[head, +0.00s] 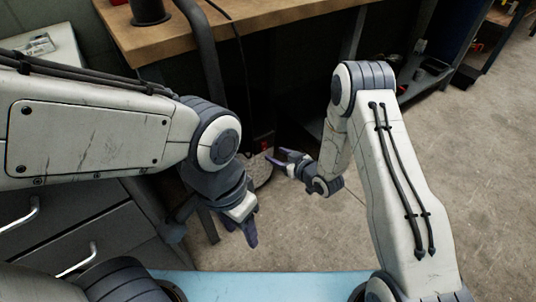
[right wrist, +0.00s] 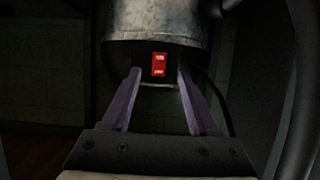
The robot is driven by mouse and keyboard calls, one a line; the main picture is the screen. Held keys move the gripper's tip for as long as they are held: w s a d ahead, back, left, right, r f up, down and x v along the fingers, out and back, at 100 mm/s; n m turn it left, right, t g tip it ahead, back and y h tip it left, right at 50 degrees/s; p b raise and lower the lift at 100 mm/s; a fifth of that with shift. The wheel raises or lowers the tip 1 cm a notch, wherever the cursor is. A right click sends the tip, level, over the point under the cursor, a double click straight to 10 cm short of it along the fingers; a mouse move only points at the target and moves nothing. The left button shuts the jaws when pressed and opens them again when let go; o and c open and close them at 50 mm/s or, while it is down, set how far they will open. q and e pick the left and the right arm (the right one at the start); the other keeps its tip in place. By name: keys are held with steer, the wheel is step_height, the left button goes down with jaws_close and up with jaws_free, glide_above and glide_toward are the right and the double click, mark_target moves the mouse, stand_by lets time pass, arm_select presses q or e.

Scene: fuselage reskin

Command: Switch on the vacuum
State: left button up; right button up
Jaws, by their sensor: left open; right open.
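In the right wrist view the vacuum is a worn grey metal canister (right wrist: 125,52) with a dark band below it. A red rocker switch (right wrist: 159,64) with pale markings sits on its front. Whether the switch is on or off cannot be told. My right gripper (right wrist: 158,95) is open and empty, its purple fingers on either side of the switch in the picture and apart from it. In the head view my right gripper (head: 278,158) reaches left under the workbench, and the vacuum is mostly hidden in shadow there. My left gripper (head: 247,232) is empty, pointing down.
A wooden-topped workbench (head: 275,12) stands above the right gripper. A dark hose (head: 205,60) runs down from its edge. Grey drawers (head: 75,235) stand at left and a light blue surface (head: 260,286) is in front. The concrete floor (head: 480,160) at right is clear.

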mark_target(264, 148)
steer(key=b+x, duration=0.1)
steer(key=x, duration=0.3)
steer(key=shift+w+a+f, duration=0.1)
steer(key=shift+f, duration=0.1)
steer(key=shift+w+a+f+b, duration=0.1)
steer(key=shift+w+a+b, duration=0.25)
steer(key=shift+w, duration=0.15)
